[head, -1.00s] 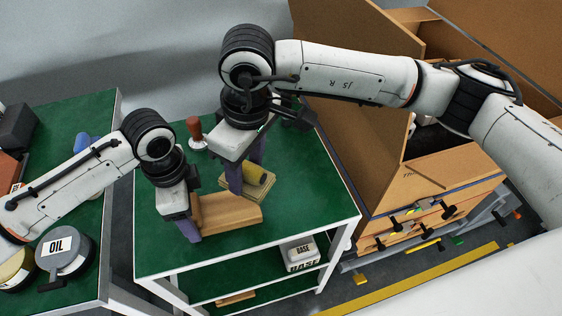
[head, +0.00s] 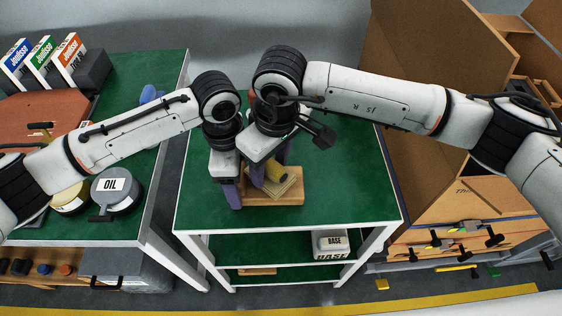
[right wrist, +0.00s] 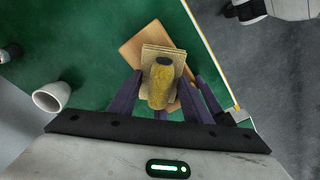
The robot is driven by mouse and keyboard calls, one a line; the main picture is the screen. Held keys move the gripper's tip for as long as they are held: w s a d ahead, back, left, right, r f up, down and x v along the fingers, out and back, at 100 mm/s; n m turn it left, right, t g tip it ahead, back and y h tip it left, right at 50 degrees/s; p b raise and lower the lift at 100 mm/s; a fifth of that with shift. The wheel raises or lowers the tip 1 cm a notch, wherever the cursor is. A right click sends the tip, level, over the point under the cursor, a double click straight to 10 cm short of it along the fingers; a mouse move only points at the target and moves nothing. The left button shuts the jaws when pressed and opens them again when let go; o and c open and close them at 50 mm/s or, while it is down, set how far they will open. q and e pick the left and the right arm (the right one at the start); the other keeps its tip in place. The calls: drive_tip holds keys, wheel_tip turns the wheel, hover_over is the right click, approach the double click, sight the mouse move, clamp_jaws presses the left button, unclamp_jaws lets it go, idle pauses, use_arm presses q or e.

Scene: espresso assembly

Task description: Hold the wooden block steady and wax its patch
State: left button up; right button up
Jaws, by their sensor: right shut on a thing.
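The wooden block (head: 290,200) lies on the green table. A pad tool with a yellow handle (head: 276,171) and light, layered base is over the block; I cannot tell if they touch. My right gripper (head: 267,174) is shut on this tool. In the right wrist view its fingers (right wrist: 160,98) flank the yellow handle (right wrist: 158,88), and the pad (right wrist: 164,56) covers much of the block (right wrist: 135,46). My left gripper (head: 234,192) is at the block's left end, fingers pointing down; its grip there is unclear. The patch is hidden.
A white cup (right wrist: 52,96) stands on the table in the right wrist view. A side table at left holds an OIL tin (head: 117,190). A brown panelled structure (head: 440,90) stands at right. The table's front and right are clear.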

drive_tip(key=shift+a, duration=0.2)
idle(0.4)
use_arm(q)
drive_tip(key=shift+d+r, duration=0.1)
drive_tip(key=shift+d, duration=0.1)
use_arm(e)
drive_tip(key=shift+s+a+f, duration=0.15)
drive_tip(key=shift+s+f, duration=0.05)
drive_tip(key=shift+f, duration=0.1)
idle(0.7)
use_arm(q)
drive_tip(key=shift+a, duration=0.1)
use_arm(e)
drive_tip(key=shift+w+d, duration=0.1)
drive_tip(key=shift+d, duration=1.55)
use_arm(q)
drive_tip(key=shift+a, duration=0.1)
use_arm(e)
drive_tip(key=shift+f, duration=0.6)
drive_tip(key=shift+d, duration=0.1)
